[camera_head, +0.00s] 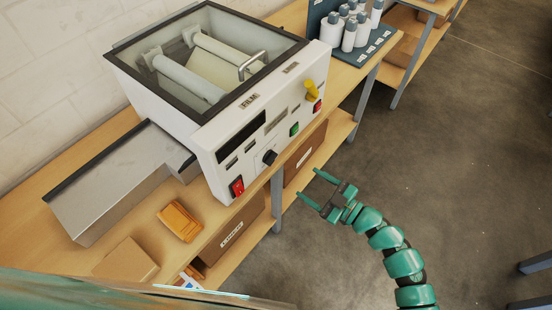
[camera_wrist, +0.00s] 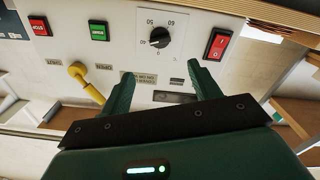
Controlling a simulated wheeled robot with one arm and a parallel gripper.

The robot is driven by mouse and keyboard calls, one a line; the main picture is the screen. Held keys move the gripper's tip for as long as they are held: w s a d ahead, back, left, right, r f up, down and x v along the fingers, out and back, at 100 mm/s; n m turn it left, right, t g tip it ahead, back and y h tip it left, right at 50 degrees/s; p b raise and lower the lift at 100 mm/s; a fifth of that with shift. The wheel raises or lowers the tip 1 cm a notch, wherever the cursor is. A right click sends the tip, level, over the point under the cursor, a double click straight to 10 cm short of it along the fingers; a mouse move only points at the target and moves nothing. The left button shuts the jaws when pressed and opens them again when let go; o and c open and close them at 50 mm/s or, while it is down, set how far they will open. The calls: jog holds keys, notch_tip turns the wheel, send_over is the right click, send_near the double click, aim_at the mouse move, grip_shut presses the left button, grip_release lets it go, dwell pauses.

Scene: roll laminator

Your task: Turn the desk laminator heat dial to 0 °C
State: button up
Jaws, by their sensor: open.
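The laminator (camera_head: 215,135) is a white box with a dark-framed clear lid, standing on a wooden bench. Its heat dial (camera_head: 269,157) is a small black knob low on the front panel. In the wrist view the dial (camera_wrist: 160,38) shows upside down, with a printed scale around it; 50 and 60 are readable, and the exact pointer setting is hard to tell. My green gripper (camera_head: 309,187) is open and empty, in front of the panel and apart from it. In the wrist view its fingers (camera_wrist: 162,85) point toward the panel, with the dial beyond and between them.
A red rocker switch (camera_head: 237,186) and a green button (camera_head: 294,129) flank the dial. A yellow lever (camera_head: 311,90) and a red button (camera_head: 317,106) sit farther right. A metal tray (camera_head: 125,180) and an orange object (camera_head: 179,221) lie on the bench.

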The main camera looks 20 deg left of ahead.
aim_at(274, 161)
jog(key=p+x, duration=0.3)
jog(key=x, duration=0.9)
jog(key=shift+w+a+f, duration=0.1)
jog(key=shift+w+a, duration=0.05)
jog(key=shift+a, duration=0.4)
jog(key=c, duration=1)
